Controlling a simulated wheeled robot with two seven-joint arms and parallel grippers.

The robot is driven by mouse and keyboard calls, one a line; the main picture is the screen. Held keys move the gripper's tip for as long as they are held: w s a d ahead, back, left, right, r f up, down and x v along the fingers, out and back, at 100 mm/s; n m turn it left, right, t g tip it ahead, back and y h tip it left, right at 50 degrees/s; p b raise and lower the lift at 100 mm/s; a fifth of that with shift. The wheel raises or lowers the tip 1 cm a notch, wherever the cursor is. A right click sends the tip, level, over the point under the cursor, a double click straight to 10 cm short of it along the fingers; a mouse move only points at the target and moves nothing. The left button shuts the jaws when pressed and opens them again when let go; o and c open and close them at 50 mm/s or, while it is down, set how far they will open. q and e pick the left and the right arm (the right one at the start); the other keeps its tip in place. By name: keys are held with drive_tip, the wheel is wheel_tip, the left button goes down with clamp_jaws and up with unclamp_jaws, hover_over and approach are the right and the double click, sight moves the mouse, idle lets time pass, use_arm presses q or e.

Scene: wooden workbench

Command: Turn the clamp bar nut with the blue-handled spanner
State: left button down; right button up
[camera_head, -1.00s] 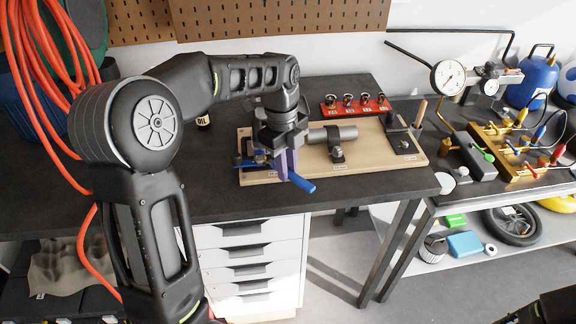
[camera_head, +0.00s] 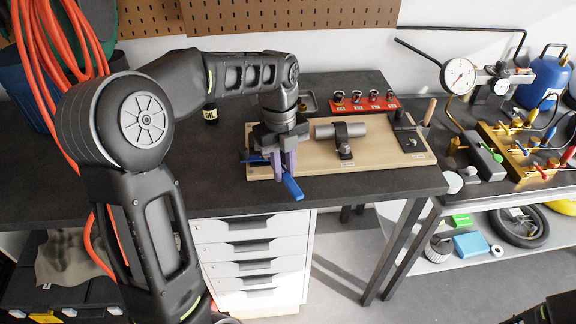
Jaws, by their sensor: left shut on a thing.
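My left gripper (camera_head: 283,165) points down over the left end of the wooden board and is shut on the blue-handled spanner (camera_head: 292,187). The spanner's blue handle sticks out past the front edge of the board, toward the front right. The wooden board (camera_head: 375,160) lies on the dark bench. A grey cylinder under a dark clamp bar with a nut (camera_head: 345,150) stands at its middle. More blue parts (camera_head: 252,157) show left of my fingers. The spanner's head and whatever it touches are hidden behind my gripper.
A red rack (camera_head: 364,104) with several numbered pieces stands behind the board. A second bench at right holds a dial gauge (camera_head: 459,76) and yellow valve fittings (camera_head: 513,150). Bare bench top lies left of the board.

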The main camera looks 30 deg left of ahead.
use_arm(q)
drive_tip(key=shift+s+a+m, duration=0.2)
drive_tip(key=shift+s+m, duration=0.05)
drive_tip(key=shift+m, duration=0.15)
drive_tip(key=shift+s+a+m, duration=0.6)
drive_tip(key=shift+s+m, duration=0.1)
drive_tip(key=shift+m, duration=0.4)
drive_tip(key=shift+s+a+m, duration=0.6)
drive_tip(key=shift+a+m, duration=0.15)
drive_tip(key=shift+m, duration=0.45)
drive_tip(key=shift+p, duration=0.3)
drive_tip(key=shift+s+a+m+g, duration=0.2)
drive_tip(key=shift+a+m+g, duration=0.1)
drive_tip(key=shift+a+m, duration=0.2)
drive_tip(key=shift+w+d+n, duration=0.25)
drive_tip(key=shift+d+n, duration=0.2)
drive_tip(key=shift+n, duration=0.15)
